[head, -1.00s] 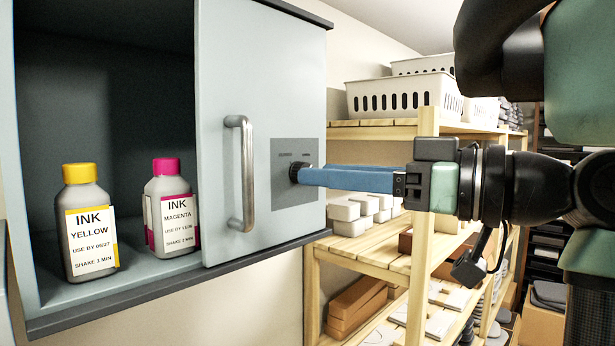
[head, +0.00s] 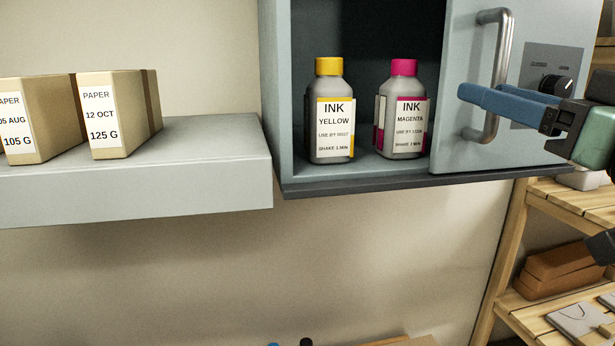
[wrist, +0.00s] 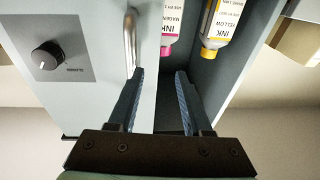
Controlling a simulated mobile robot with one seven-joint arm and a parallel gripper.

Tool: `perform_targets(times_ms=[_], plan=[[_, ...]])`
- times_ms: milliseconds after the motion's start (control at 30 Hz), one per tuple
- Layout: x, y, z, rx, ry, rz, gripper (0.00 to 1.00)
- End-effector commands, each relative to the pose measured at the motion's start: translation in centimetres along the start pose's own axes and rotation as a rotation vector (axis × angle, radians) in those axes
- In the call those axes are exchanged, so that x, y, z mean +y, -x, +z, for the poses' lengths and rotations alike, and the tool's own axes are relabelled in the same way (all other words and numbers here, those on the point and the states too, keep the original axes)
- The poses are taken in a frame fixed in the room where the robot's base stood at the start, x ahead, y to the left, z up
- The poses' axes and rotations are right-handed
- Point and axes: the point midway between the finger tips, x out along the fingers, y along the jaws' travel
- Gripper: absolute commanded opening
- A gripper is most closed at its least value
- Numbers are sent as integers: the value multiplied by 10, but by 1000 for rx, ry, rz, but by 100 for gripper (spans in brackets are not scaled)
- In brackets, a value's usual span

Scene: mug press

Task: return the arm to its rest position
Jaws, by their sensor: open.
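My gripper (head: 482,91) is out in front of the cabinet's grey-blue door panel (head: 462,60), at the right of the head view. Its two blue fingers are apart with nothing between them, as the wrist view also shows (wrist: 159,75). In the head view the fingertips overlap the metal handle (head: 497,40); I cannot tell the exact gap. The black knob (head: 564,85) on the door's dark plate is clear of the fingers. It also shows at the left of the wrist view (wrist: 46,55). Most of my arm is outside the head view.
The cabinet's open left part holds a yellow-capped ink bottle (head: 329,110) and a magenta-capped one (head: 404,115), both upright. A grey shelf (head: 200,180) at left carries paper boxes (head: 110,115). A wooden rack (head: 570,205) stands at lower right. The wall below the cabinet is clear.

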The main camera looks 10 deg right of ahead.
Motion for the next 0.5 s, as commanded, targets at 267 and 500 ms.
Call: perform_targets(times_ms=[267,500], plan=[[-131,-38,25,286,36,77,50],[-228,8,12,565,59,101,50]])
